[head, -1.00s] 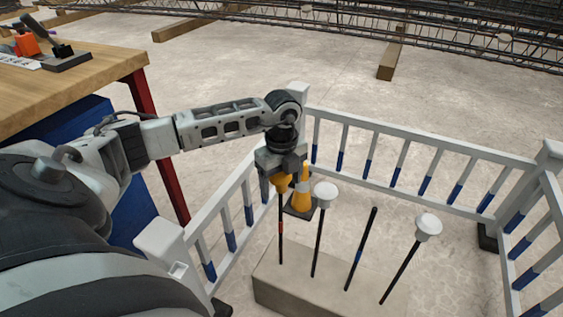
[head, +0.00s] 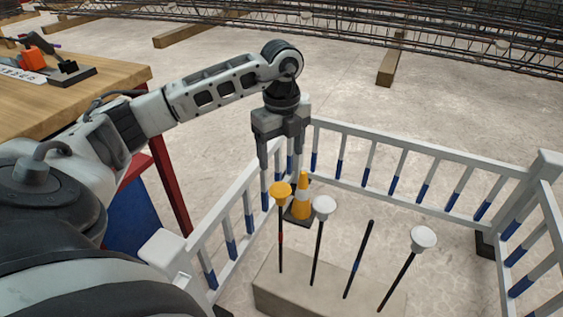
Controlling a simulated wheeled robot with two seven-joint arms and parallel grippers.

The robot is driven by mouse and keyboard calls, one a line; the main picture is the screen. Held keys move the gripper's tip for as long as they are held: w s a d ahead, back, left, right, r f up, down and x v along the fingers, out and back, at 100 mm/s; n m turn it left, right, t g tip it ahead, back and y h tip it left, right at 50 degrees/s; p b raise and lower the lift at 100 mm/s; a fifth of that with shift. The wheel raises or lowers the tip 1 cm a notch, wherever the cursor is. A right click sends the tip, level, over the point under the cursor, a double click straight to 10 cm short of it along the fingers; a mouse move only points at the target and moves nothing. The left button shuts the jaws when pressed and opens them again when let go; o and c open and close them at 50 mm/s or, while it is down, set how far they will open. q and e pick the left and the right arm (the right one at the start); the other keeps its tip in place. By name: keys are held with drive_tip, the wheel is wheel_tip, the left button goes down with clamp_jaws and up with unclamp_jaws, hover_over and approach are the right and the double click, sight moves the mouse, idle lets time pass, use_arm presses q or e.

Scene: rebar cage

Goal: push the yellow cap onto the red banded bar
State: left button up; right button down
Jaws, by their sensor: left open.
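The yellow cap (head: 281,190) sits on the top end of the red banded bar (head: 281,238), the leftmost bar in the concrete block (head: 320,291). The bar stands nearly upright and its red band shows about halfway up. My left gripper (head: 281,164) is above the cap with its fingers apart and empty. Its fingertips appear clear of the cap. How far down the cap sits on the bar cannot be seen. My right gripper is not in view.
Two other bars carry white caps (head: 323,207) (head: 424,239). A blue banded bar (head: 359,259) between them is bare. White railings (head: 420,160) surround the block. A traffic cone (head: 303,198) stands behind. A wooden table (head: 70,90) is at the left.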

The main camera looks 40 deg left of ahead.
use_arm(q)
wheel_tip(320, 180, up, 3)
drive_tip(key=shift+f, duration=0.1)
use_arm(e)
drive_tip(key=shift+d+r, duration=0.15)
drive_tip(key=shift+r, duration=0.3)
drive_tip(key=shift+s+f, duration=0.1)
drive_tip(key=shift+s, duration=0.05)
